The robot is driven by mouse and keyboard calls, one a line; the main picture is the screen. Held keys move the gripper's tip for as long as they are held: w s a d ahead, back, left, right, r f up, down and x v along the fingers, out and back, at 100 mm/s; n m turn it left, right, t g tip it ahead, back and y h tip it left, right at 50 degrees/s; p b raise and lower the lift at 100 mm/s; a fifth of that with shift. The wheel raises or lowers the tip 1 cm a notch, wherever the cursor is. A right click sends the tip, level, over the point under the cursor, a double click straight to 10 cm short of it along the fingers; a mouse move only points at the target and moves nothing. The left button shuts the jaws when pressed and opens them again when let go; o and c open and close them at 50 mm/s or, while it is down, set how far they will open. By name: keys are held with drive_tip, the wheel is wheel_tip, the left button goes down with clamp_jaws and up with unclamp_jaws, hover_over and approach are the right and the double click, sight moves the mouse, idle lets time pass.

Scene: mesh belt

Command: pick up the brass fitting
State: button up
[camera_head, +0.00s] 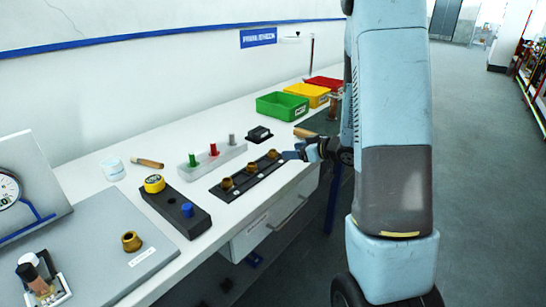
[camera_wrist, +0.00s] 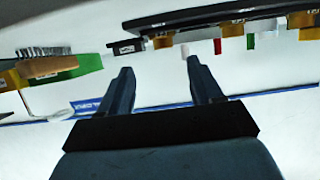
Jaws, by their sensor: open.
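Several brass fittings show in the head view. One stands alone on the grey board (camera_head: 131,242) at the lower left. Others sit in a row on a black strip: a near one (camera_head: 226,184), a middle one (camera_head: 251,169) and a far one (camera_head: 272,154). My gripper (camera_head: 292,154) is by the far end of the strip, close to the bench's front edge. In the wrist view, which looks upside down, my gripper (camera_wrist: 160,70) has its two dark fingers apart with nothing between them. Brass fittings (camera_wrist: 163,41) show along the strip beyond the fingers.
A black block with a yellow cap (camera_head: 154,184) and a blue knob lies left of the strip. A pale block with coloured pegs (camera_head: 213,152) stands behind it. Green (camera_head: 282,105), yellow and red bins are at the back. A wooden-handled brush (camera_head: 305,132) lies near my gripper.

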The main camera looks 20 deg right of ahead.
sight(270, 151)
drive_tip(key=x, duration=0.3)
drive_tip(key=shift+w+a, duration=0.1)
drive_tip(key=shift+w, duration=0.05)
drive_tip(key=shift+a+x, duration=0.15)
drive_tip(key=shift+x, duration=1.15)
drive_tip(key=shift+a+x, duration=0.15)
drive_tip(key=shift+x, duration=1.15)
drive_tip(key=shift+r, duration=0.2)
drive_tip(key=shift+c, duration=0.4)
drive_tip(key=c, duration=1)
drive_tip(key=shift+r, duration=0.1)
